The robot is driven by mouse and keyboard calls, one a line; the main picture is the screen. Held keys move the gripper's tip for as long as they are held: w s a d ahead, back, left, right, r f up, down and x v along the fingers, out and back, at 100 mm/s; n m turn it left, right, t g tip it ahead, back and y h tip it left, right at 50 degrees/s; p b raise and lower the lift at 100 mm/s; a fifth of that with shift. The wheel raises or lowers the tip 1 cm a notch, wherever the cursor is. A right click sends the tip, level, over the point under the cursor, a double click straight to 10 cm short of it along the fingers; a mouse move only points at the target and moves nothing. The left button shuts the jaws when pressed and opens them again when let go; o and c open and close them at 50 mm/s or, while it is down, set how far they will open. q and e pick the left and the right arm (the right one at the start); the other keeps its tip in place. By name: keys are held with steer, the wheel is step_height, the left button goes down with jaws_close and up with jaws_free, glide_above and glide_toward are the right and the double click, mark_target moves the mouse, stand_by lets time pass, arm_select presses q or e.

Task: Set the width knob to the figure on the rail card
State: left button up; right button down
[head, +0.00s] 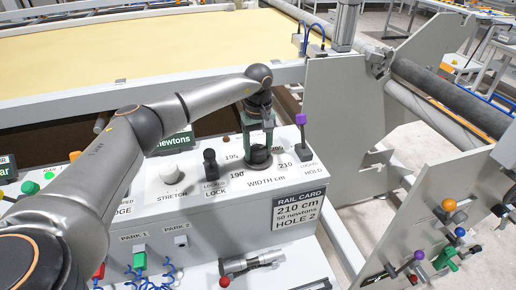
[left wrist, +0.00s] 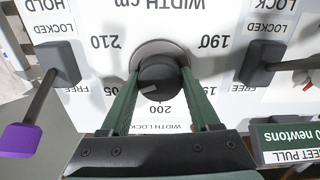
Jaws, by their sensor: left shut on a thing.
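The width knob (head: 258,158) is black, on the sloped white top of the console, with figures from 190 to 210 around it. My left gripper (head: 257,140) is shut on it from above, its green fingers hiding part of it in the head view. In the left wrist view, which is upside down, the knob (left wrist: 160,75) sits between the two fingers. Its pale mark points to the lower left, on the 205 side of 200; the exact setting I cannot tell. The rail card (head: 298,210) on the console's front reads 210 cm, 50 newtons, HOLE 2.
The black lock lever (head: 211,165) and white stretch knob (head: 172,174) stand left of the width knob. A purple-topped hold lever (head: 301,135) stands to its right. A clamp with a red ball (head: 225,282) lies below the card. My right arm is out of view.

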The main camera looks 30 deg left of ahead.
mark_target(258, 149)
arm_select(q)
steer(key=m, duration=0.5)
steer(key=shift+m, duration=2.5)
steer(key=o, duration=1.4)
steer(key=shift+c, duration=0.2)
steer(key=shift+r, duration=0.1)
step_height(258, 149, up, 12)
steer(key=shift+r, duration=0.2)
